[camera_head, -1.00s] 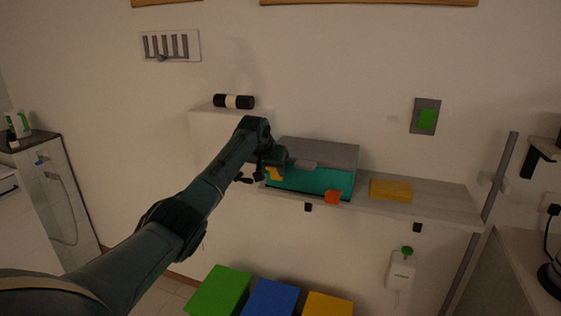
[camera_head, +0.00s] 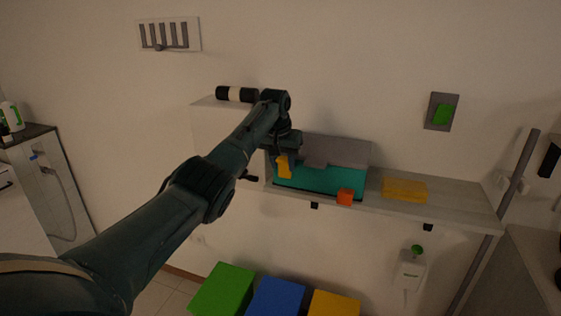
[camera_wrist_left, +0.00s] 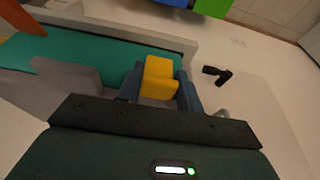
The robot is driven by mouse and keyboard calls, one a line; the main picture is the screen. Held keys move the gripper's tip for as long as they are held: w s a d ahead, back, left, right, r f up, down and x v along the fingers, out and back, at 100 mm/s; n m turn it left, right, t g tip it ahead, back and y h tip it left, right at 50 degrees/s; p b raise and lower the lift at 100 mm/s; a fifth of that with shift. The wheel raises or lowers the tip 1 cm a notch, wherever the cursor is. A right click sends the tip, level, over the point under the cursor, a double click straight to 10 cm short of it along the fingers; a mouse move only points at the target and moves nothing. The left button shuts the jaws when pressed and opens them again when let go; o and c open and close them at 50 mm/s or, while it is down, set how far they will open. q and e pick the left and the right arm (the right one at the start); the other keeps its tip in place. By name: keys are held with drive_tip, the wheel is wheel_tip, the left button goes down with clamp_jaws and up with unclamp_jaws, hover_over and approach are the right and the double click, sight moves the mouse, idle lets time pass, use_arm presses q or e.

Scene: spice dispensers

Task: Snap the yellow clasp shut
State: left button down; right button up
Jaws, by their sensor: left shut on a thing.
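A teal box (camera_head: 335,180) with a grey lid (camera_head: 352,152) sits on the wall shelf. The yellow clasp (camera_head: 284,168) is at the left of its front side, and an orange clasp (camera_head: 345,197) is at the right. My left gripper (camera_head: 284,156) is over the box's left end. In the left wrist view, the gripper (camera_wrist_left: 160,88) is shut on the yellow clasp (camera_wrist_left: 158,76), with a blue-grey finger on each side. The teal box (camera_wrist_left: 95,62) lies beside it there. The clasp's lower part is hidden between the fingers. My right gripper is out of view.
The grey shelf (camera_head: 455,203) carries a yellow block (camera_head: 404,189) to the right of the box. A black-and-white cylinder (camera_head: 236,94) lies on the white ledge at the left. Green (camera_head: 222,290), blue (camera_head: 275,297) and yellow (camera_head: 333,304) boxes stand below the shelf.

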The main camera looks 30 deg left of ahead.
use_arm(q)
drive_tip(key=c, duration=0.9)
unclamp_jaws()
drive_tip(key=b+v, duration=0.2)
drive_tip(key=v, duration=1.1)
